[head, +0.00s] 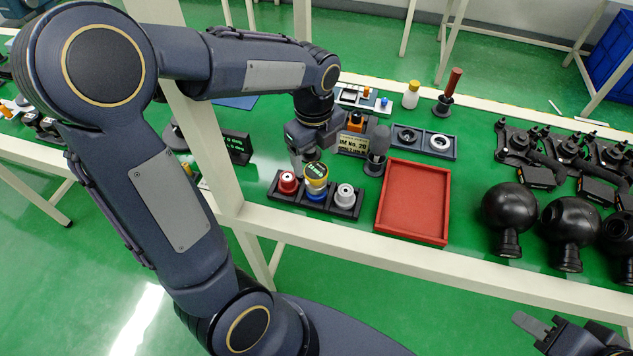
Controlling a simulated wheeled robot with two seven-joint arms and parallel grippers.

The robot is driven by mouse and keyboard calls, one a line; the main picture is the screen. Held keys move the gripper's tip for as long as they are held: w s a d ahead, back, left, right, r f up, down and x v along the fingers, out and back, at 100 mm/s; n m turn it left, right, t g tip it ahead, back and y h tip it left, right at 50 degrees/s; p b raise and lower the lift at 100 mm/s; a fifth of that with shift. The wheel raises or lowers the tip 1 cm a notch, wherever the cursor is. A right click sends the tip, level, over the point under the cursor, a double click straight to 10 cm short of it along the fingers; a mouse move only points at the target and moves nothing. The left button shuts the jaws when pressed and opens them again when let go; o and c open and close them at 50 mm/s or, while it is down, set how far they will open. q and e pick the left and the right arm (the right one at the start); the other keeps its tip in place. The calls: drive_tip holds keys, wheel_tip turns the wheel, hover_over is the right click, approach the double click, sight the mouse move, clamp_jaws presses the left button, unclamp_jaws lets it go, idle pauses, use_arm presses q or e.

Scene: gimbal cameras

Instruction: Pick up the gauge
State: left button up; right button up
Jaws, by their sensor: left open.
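The gauge (316,172), with a round yellow-rimmed dark face and green digits, stands in the middle of a black holder (346,212) on the green table. A blue base shows under it. My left gripper (337,154) is open above and behind the holder, one finger near the gauge's upper left, the other well to its right. I see no contact with the gauge, though the exact gap is unclear. My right gripper (548,328) is at the bottom right, cut by the frame, far from the gauge; its opening is unclear.
A red piece (288,182) and a white piece (345,195) flank the gauge in the holder. An empty red tray (413,238) lies to the right. A label sign (355,143) stands behind. Black round housings (510,208) fill the right side. A white post (205,140) rises at left.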

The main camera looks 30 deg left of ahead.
sight(316, 170)
use_arm(q)
drive_tip(key=shift+w+f+m, duration=0.25)
drive_tip(key=shift+f+m, duration=0.1)
drive_tip(key=shift+m, duration=0.15)
drive_tip(key=shift+f, duration=0.35)
wheel_tip(316, 170, down, 7)
drive_tip(key=shift+a, duration=0.15)
drive_tip(key=shift+c, duration=0.2)
drive_tip(key=c, duration=1.1)
drive_tip(key=shift+c, duration=0.2)
drive_tip(key=shift+w+r, duration=0.1)
drive_tip(key=shift+r, duration=0.05)
